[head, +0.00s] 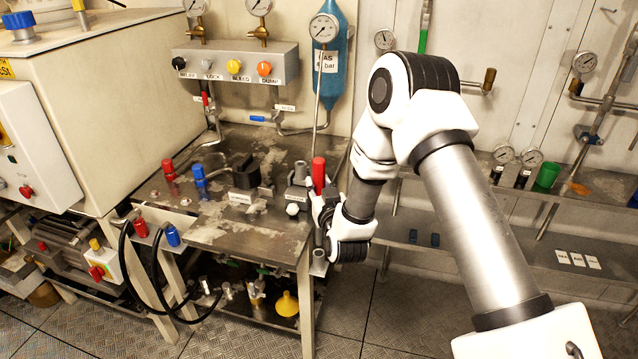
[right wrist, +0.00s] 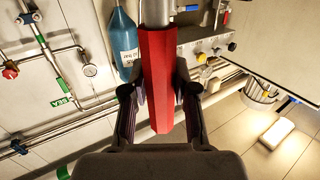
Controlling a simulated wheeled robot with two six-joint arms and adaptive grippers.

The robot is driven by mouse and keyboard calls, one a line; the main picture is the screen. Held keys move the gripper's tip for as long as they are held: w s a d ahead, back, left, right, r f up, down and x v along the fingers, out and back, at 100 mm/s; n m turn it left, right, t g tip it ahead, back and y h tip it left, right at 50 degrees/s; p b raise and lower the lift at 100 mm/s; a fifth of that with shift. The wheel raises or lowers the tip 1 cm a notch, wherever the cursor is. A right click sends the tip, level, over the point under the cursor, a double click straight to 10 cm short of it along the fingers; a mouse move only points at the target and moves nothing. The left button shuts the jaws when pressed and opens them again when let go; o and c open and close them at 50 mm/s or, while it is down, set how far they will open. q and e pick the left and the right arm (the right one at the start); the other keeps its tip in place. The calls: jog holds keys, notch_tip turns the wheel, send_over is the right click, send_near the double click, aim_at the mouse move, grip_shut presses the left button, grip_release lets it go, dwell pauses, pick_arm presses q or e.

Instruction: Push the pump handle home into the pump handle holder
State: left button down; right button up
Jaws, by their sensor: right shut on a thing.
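The pump handle has a red grip (head: 318,174) and a metal rod. The grip stands near upright at the right edge of the steel bench. My right gripper (head: 326,205) is shut around it, with the red top showing above the fingers. In the right wrist view, turned over, the red grip (right wrist: 158,80) lies between the two fingers and the bare rod (right wrist: 156,12) leaves the top edge. A small grey tube end, seemingly the pump handle holder (head: 318,256), shows below my gripper at the bench side. I cannot tell whether the rod is inside it. My left gripper is not in view.
The steel bench (head: 240,228) carries red and blue fittings (head: 199,174), a black block (head: 245,170) and a grey pump block (head: 297,190) close beside my gripper. A blue bottle (head: 335,70) with a gauge hangs behind. Open floor (head: 400,310) lies right of the bench.

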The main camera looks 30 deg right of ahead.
jog(key=shift+f+b, duration=0.55)
jog(key=shift+f, duration=0.65)
jog(key=shift+f+b, duration=2.8)
jog(key=shift+f, duration=0.7)
jog(key=o, duration=1)
jog(key=shift+o, duration=0.2)
jog(key=v, duration=1.2)
jog(key=shift+s+f, duration=0.1)
